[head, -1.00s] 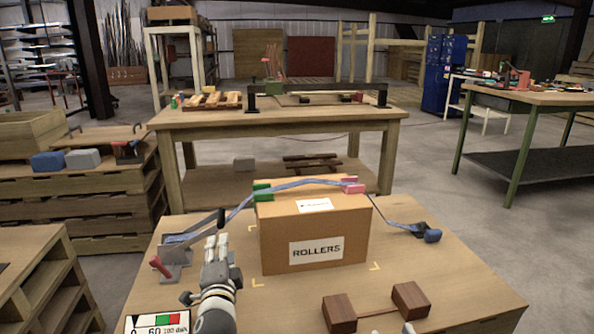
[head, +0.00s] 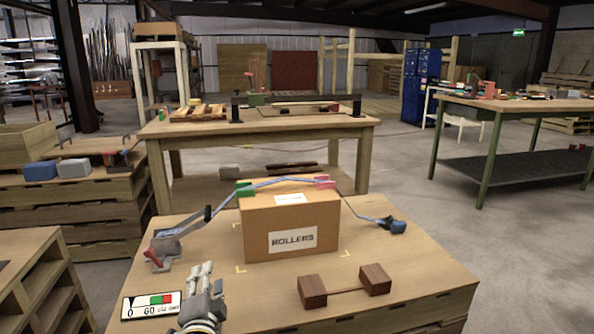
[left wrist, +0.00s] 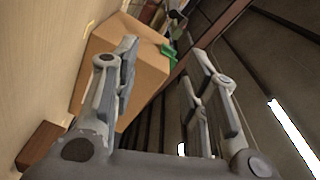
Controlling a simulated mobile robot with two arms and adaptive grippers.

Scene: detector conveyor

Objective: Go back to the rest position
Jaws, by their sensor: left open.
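My left gripper (head: 206,285) is at the front of the near table in the head view, in front of the box and apart from it. In the left wrist view its two fingers (left wrist: 165,85) are spread with nothing between them. A cardboard box (head: 290,228) labelled ROLLERS stands upright on the near table, with a blue strap (head: 275,182) across its top. The box also shows behind the fingers in the left wrist view (left wrist: 145,75). My right gripper is in neither view.
A ratchet-like device with a red handle (head: 155,259) sits left of the box. A gauge card (head: 151,306) lies at the front left. A wooden block pair joined by a bar (head: 345,289) lies at the front right. A workbench (head: 255,127) stands behind.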

